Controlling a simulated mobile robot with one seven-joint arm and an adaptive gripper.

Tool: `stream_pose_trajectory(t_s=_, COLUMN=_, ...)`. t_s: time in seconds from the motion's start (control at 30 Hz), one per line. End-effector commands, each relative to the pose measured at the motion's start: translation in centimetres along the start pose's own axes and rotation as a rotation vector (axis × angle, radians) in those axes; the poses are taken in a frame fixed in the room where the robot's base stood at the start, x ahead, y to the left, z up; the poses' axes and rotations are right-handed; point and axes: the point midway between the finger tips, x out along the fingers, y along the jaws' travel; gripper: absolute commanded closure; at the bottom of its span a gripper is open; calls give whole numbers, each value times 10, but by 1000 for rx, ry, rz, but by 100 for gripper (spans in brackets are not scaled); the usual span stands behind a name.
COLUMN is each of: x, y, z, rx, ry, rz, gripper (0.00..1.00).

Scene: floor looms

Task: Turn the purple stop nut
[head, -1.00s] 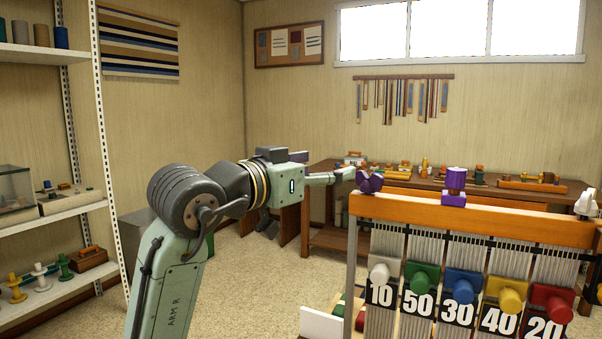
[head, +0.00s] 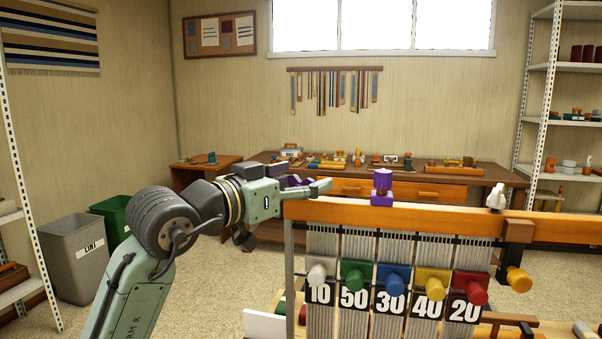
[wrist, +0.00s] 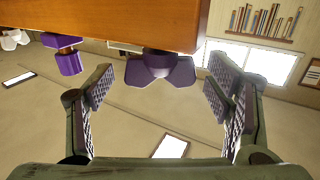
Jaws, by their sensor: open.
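A purple winged nut (wrist: 160,68) is at the end of the orange wooden beam (wrist: 120,15). In the wrist view it lies between my gripper's (wrist: 160,88) two fingers, with clear gaps on both sides. In the head view the winged nut (head: 291,181) is partly hidden behind my gripper (head: 322,186), which is over the beam's (head: 430,216) left end. My gripper is open and empty. A second purple piece, a round knob on a block (head: 382,186), stands farther along the beam; it also shows in the wrist view (wrist: 67,60).
Coloured pegs with number plates (head: 390,302) hang in front of grey cords below the beam. A white winged piece (head: 496,197) sits on the beam farther right. A workbench (head: 440,190) with tools stands behind. Bins (head: 75,258) stand on the floor at left.

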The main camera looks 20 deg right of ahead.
Motion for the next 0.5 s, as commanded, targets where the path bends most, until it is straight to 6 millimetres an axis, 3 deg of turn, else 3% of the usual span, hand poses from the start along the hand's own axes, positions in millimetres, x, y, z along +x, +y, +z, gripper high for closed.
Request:
stream_pose_trajectory(t_s=0.33, x=6, y=0, z=0, rx=0, ry=0, rz=0, gripper=27)
stream_pose_trajectory(t_s=0.5, x=6, y=0, z=0, rx=0, ry=0, rz=-1, gripper=37)
